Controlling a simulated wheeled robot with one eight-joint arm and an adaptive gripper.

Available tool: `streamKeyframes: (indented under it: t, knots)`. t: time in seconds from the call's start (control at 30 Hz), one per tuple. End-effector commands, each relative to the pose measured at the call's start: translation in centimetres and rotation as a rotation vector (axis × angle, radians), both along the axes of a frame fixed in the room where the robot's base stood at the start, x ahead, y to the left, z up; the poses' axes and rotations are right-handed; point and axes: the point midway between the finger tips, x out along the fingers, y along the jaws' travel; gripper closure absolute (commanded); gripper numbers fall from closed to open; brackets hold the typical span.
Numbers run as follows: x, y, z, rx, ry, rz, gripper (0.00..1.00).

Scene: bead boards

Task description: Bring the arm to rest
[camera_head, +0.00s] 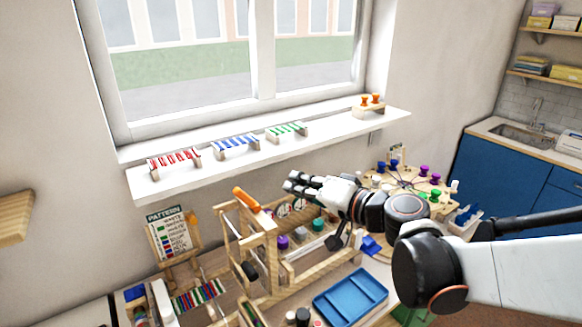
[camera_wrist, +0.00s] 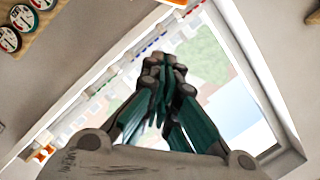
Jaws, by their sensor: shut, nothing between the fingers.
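My gripper (camera_head: 291,184) is held in the air above the workbench, in front of the wall below the windowsill. It points to the left in the head view, and my arm reaches in from the right edge. In the wrist view the fingers of my gripper (camera_wrist: 166,72) are closed together with nothing between them. The gripper touches nothing that I can see.
A windowsill (camera_head: 330,133) behind carries red, blue and green striped racks and a stand with orange pegs (camera_head: 371,101). Below are a wooden frame (camera_head: 262,243), a blue tray (camera_head: 350,297), a pattern board (camera_head: 168,228) and a round board with coloured pegs (camera_head: 408,184).

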Motion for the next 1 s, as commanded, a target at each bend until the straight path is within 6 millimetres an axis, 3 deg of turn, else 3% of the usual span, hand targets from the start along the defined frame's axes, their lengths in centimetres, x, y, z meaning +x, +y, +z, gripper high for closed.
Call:
streamKeyframes:
  t: [0.27,0.47,0.67,1.0]
  knots:
    - [-0.4,0.0,-0.3,-0.018,0.005,0.002,1.0]
    - [-3.7,-1.1,-3.2,-0.181,0.064,0.006,1.0]
    - [-8.7,-4.3,-7.7,-0.431,0.16,-0.017,1.0]
    - [-17.2,-13.0,-14.3,-0.838,0.314,-0.13,1.0]
